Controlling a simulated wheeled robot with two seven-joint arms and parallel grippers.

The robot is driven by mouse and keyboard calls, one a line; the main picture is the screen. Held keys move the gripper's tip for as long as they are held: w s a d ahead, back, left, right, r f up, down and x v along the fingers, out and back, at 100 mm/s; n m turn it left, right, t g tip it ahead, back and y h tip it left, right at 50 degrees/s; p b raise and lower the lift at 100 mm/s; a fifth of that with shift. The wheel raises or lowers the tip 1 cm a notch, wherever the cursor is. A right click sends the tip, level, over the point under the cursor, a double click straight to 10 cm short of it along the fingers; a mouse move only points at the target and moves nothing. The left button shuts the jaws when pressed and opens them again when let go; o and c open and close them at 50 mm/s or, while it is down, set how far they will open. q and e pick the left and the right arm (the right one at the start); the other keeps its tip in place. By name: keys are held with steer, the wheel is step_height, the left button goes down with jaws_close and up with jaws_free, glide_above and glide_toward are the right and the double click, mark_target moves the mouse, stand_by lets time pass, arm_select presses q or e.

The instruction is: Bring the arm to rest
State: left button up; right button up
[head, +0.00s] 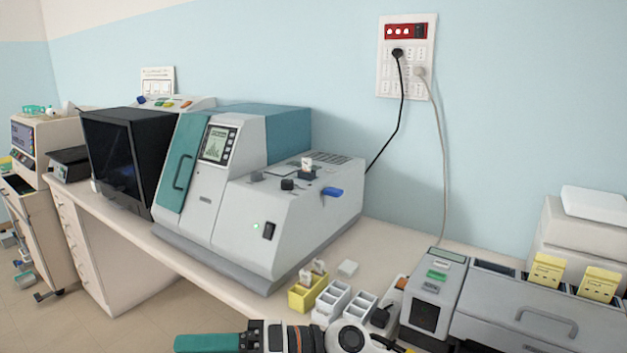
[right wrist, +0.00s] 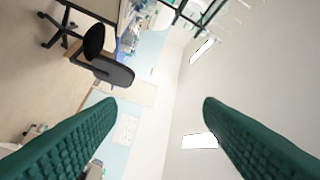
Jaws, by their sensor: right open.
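My right arm lies across the bottom edge of the head view, with its teal gripper fingers (head: 207,343) pointing left, in front of the bench. Seen from this side, the fingers overlap. In the right wrist view my right gripper (right wrist: 160,103) has its two teal fingers wide apart with nothing between them. That view is turned sideways and looks out into the room. My left gripper is in neither view.
A grey and teal analyzer (head: 290,215) stands on the bench. Nearby are a yellow slide holder (head: 302,298), white racks (head: 331,303) and a grey machine (head: 515,315) at right. The right wrist view shows a black office chair (right wrist: 108,68) and open floor.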

steer(key=w+d+f+m+t+h, duration=0.1)
steer(key=w+d+m+t+h, duration=0.5)
steer(key=m+t, duration=0.7)
steer(key=w+d+f+m+t+h, duration=0.15)
steer(key=w+d+m+t, duration=0.25)
steer(key=d+m+t, duration=0.8)
steer(key=s+d+f+m+g+h, duration=0.2)
steer(key=d+f+m+g+h, duration=0.1)
steer(key=d+f+m+h, duration=0.25)
steer(key=s+d+f+m+g+h, duration=0.2)
steer(key=d+f+m+g+h, duration=0.15)
steer(key=f+m, duration=0.4)
steer(key=s+d+f+m+g+h, duration=0.1)
steer(key=s+d+f+g, duration=0.3)
steer(key=s, duration=0.3)
steer(key=s+d+f+m+g+h, duration=0.1)
steer(key=s+f+g, duration=0.3)
steer(key=s+f, duration=0.3)
steer(key=s+d+f+m+g+h, duration=0.1)
steer(key=s+d+f+g, duration=0.25)
steer(key=s, duration=0.45)
step_height(320, 180, down, 24)
steer(key=s+d+f+g, duration=0.2)
steer(key=s+f, duration=1.5)
steer(key=f, duration=0.1)
steer(key=shift+s+d+f, duration=0.15)
steer(key=shift+s, duration=0.05)
